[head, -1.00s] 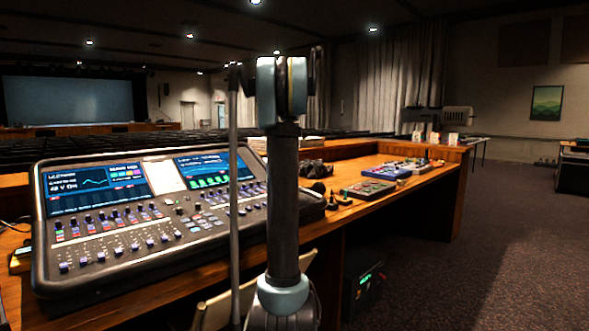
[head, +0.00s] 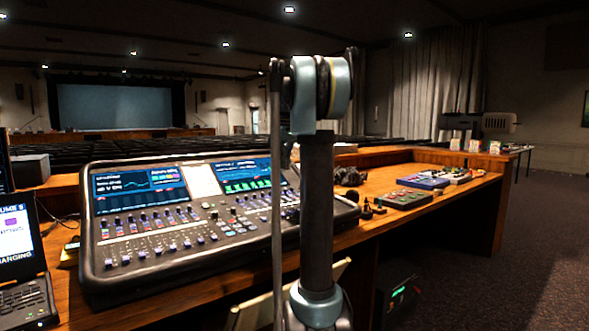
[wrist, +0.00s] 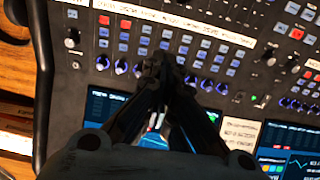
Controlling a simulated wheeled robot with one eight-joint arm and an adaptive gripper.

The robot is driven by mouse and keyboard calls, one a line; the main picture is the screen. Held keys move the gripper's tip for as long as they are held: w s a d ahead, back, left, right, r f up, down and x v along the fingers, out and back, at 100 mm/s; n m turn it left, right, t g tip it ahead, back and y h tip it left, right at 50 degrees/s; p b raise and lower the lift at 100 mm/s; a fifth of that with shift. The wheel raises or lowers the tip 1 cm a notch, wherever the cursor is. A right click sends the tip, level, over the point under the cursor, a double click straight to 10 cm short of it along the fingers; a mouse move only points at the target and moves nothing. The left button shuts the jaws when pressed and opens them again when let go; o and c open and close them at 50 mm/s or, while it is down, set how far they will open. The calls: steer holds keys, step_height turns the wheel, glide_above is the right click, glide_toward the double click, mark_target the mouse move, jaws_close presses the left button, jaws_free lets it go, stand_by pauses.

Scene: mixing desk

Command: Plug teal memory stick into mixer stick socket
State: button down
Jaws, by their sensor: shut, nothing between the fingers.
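The mixer (head: 190,255) is a broad dark console with two lit screens and rows of knobs, on the wooden desk left of my arm in the head view. In the wrist view, the mixer's panel (wrist: 190,20) fills most of the picture below my gripper. My gripper (wrist: 157,62) is shut and empty, its dark fingertips together over the blue knobs. In the head view I cannot make out my gripper. I cannot pick out the teal memory stick or the mixer's stick socket in either current view.
A laptop (head: 20,250) stands at the left edge of the desk (head: 420,165). A small yellow item (head: 70,250) lies beside the mixer's left side. Pedal-like boxes (head: 403,198) sit on the desk to the right. Carpeted floor (head: 520,240) is open at right.

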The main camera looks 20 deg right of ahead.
steer(key=s+a+r, duration=0.1)
steer(key=a+r, duration=0.2)
steer(key=a, duration=0.9)
steer(key=s+a+r, duration=0.1)
steer(key=a+r, duration=0.2)
steer(key=a, duration=0.9)
step_height(320, 180, down, 9)
steer(key=w, duration=0.1)
steer(key=shift+w, duration=0.2)
steer(key=shift+d, duration=0.1)
